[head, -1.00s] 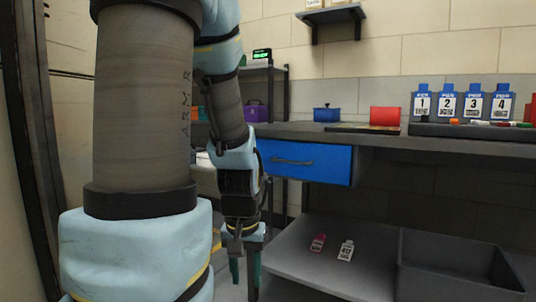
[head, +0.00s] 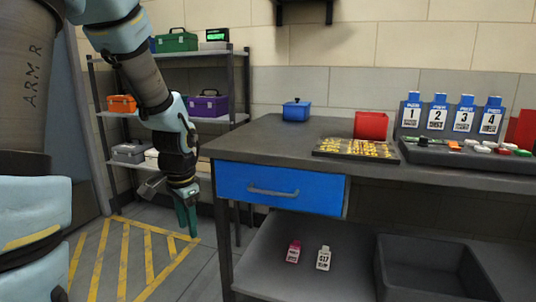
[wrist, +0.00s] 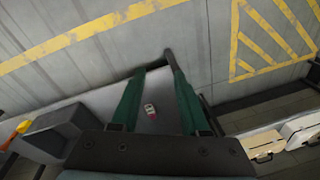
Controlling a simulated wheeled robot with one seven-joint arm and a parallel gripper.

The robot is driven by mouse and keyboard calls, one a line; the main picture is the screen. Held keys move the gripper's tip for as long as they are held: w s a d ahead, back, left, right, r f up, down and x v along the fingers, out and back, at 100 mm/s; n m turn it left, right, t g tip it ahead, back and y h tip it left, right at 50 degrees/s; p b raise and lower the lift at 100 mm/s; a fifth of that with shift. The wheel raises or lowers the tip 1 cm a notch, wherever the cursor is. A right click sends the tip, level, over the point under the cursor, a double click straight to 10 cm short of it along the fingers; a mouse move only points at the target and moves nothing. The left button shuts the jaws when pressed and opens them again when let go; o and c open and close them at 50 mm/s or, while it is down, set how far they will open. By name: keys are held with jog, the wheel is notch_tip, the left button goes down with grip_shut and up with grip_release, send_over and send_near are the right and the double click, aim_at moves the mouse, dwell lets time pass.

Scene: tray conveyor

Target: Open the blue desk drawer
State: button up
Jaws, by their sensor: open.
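The blue desk drawer (head: 316,190) sits under the left end of the grey desk (head: 262,135) in the head view. It looks shut, with a grey bar handle (head: 273,192) across its front. My gripper (head: 188,220) hangs to the left of the drawer, apart from it, with its green fingers pointing down. In the wrist view the two green fingers of my gripper (wrist: 155,95) are spread with nothing between them. The drawer does not clearly show in the wrist view.
A lower shelf (head: 262,265) under the desk holds a pink bottle (head: 293,252), a white bottle (head: 323,259) and a dark bin (head: 425,285). A shelf rack (head: 240,85) with boxes stands behind my arm. Yellow floor markings (head: 122,262) lie on clear floor at left.

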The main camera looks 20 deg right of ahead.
jog(key=w+d+r+m+p, duration=0.2)
jog(key=d+r+m+p, duration=0.55)
jog(key=d+r, duration=0.2)
jog(key=m+h+p, duration=0.1)
jog(key=m+p, duration=0.5)
jog(key=p, duration=0.3)
send_near(270, 192)
jog(key=f, duration=0.2)
jog(key=w+f, duration=0.1)
jog(key=f, duration=0.2)
jog(key=d+f, duration=0.1)
jog(key=f, duration=0.1)
jog(key=shift+w+f, duration=0.2)
grip_shut()
